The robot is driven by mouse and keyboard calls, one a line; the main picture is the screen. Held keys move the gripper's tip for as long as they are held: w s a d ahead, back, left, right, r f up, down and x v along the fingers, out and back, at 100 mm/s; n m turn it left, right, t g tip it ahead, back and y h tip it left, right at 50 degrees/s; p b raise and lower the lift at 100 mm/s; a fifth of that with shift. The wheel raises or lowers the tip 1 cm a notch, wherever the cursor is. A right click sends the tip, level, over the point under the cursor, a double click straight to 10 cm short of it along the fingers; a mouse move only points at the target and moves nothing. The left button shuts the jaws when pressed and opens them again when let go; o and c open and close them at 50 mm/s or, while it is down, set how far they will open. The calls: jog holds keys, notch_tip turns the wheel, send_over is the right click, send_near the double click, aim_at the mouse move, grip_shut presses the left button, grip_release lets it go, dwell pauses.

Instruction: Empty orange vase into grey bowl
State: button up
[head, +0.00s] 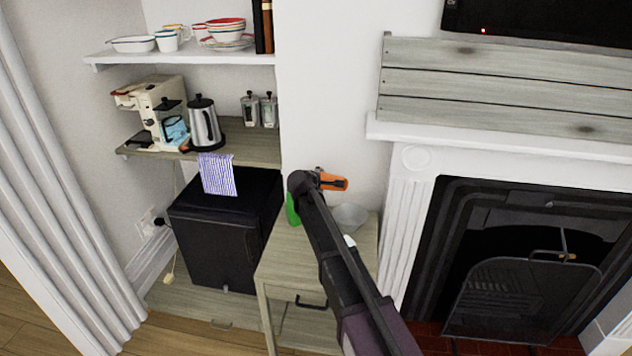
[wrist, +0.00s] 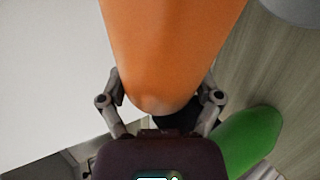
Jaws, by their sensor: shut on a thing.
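My gripper (wrist: 160,95) is shut on the orange vase (wrist: 172,45), which fills the middle of the wrist view between the two fingers. In the head view the vase (head: 333,182) is tipped onto its side above the small wooden table, pointing right. The grey bowl (head: 350,217) stands on the table below and to the right of the vase. Part of the bowl (wrist: 298,8) shows at the top right of the wrist view. My arm hides part of the table. I cannot see inside the vase or the bowl.
A green object (head: 292,209) stands on the wooden table (head: 285,262), left of my arm; it also shows in the wrist view (wrist: 248,142). A black cabinet (head: 225,235) is to the left, below a shelf with a kettle (head: 204,124). The fireplace (head: 520,260) is to the right.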

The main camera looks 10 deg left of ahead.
jog(key=shift+s+f+m+t+y+b, duration=0.15)
jog(key=shift+f+m+t+y+b, duration=0.15)
jog(key=shift+f+b, duration=0.95)
jog(key=shift+s+d+b, duration=0.1)
jog(key=shift+s+b, duration=0.15)
jog(key=shift+b, duration=0.15)
jog(key=shift+f, duration=0.1)
jog(key=shift+s+d+f+m+y+b, duration=0.15)
jog(key=shift+s+f+m+y+b, duration=0.15)
jog(key=shift+b, duration=0.2)
jog(key=shift+s+d+t, duration=0.1)
jog(key=shift+t, duration=0.2)
jog(key=shift+s+d, duration=0.15)
jog(key=shift+d, duration=0.1)
jog(key=shift+m, duration=0.3)
